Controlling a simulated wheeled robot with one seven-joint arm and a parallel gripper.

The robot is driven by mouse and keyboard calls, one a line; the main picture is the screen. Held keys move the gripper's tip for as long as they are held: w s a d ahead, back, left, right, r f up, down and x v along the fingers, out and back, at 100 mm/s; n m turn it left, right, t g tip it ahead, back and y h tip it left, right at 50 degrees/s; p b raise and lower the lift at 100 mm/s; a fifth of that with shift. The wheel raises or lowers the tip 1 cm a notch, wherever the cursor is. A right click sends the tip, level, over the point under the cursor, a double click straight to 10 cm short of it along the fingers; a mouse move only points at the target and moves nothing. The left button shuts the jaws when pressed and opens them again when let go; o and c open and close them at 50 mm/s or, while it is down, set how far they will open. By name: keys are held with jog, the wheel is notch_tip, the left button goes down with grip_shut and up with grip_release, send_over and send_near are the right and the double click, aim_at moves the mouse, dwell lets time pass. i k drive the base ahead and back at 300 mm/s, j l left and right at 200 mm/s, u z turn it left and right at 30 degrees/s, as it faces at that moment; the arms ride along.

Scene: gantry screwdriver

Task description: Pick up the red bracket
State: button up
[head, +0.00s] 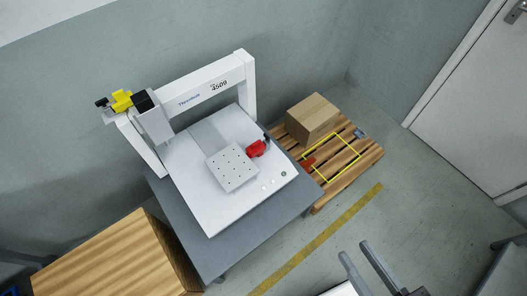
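Two red things show in the head view, and I cannot tell for certain which is the bracket. A small, flat red piece (308,164) lies at the left edge of the wooden pallet (318,205), near the yellow outline. A larger red part (256,148) with a black piece beside it sits on the white machine bed, at the right edge of the perforated plate (232,168). My gripper (353,250) is at the lower right, its two grey fingers apart with nothing between them. It is well away from both red things.
The white gantry machine (205,85) stands on a grey table (215,255). A cardboard box (312,118) and a small grey-blue item (360,134) are on the pallet. A wooden box (105,255) is at lower left. Floor with a yellow stripe (320,237) is clear.

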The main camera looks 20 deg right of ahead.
aim_at(255, 149)
jog(key=i+l+u, duration=0.15)
jog(key=l, duration=0.25)
jog(key=i+l+u, duration=0.2)
jog(key=l, duration=0.2)
jog(key=l+u, duration=0.15)
jog(key=l, duration=0.25)
